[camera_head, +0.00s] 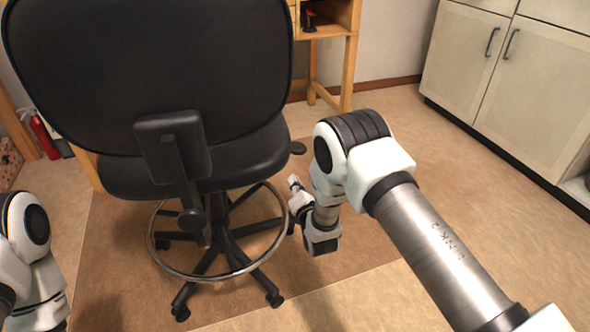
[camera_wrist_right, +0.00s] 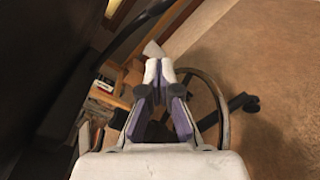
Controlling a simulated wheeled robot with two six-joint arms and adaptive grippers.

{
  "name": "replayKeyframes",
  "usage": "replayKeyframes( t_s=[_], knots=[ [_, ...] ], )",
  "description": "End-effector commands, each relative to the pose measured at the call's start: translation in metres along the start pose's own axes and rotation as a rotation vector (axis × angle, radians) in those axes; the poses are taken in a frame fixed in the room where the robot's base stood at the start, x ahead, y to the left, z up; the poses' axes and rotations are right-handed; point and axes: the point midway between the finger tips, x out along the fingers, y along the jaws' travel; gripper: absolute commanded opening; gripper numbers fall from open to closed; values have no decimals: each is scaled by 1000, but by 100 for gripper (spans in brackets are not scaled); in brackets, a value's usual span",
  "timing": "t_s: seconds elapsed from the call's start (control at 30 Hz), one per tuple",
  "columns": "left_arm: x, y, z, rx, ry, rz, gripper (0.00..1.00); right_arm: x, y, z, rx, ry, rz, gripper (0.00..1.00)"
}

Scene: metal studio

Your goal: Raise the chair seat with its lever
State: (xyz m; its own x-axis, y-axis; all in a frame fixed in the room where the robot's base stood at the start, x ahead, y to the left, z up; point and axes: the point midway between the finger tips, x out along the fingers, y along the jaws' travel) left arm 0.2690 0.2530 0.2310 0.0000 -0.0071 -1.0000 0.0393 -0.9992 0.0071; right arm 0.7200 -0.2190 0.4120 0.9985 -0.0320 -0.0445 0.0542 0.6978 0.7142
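The black chair (camera_head: 215,160) stands with its backrest toward me, left of centre in the head view. A small dark lever paddle (camera_head: 297,148) sticks out at the right side of the seat. My right gripper (camera_head: 294,184) is beside the seat's right edge, below the paddle and apart from it. In the right wrist view its fingers (camera_wrist_right: 159,72) converge with their tips together, and I see nothing held between them. The dark chair underside fills the left of that view. Of my left arm only links show at the lower left; its gripper is out of view.
The chair's metal foot ring (camera_head: 165,262) and wheeled base (camera_head: 225,262) lie below the seat, close to my right gripper. A wooden desk (camera_head: 350,60) stands behind, pale cabinets (camera_head: 500,75) at the right, a fire extinguisher (camera_head: 43,135) at the left. The floor at the right is clear.

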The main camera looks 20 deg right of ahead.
Motion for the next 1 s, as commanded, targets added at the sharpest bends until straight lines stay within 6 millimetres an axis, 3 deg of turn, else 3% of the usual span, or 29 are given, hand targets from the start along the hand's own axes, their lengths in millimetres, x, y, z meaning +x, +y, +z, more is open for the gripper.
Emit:
replayKeyframes(
  t_s=[0.03, 0.2, 0.4, 0.8, 1.0],
  knots=[
    [12, 0, 0, 0, 0, 0, 40, 12, -4, -4, 1, -4, 3, 0],
    [30, 0, -1, -3, 2, 0, 40, 47, -4, -1, 2, -4, 1, 0],
    [42, -1, -2, -6, 4, -1, 40, 67, -3, 22, 1, -1, -1, 0],
    [41, -1, -2, -7, 5, -1, 40, 70, 0, 28, 0, 1, -2, 0],
    [15, 0, -1, -4, 2, 0, 40, 69, 14, 45, 1, 1, -2, 0]
  ],
)
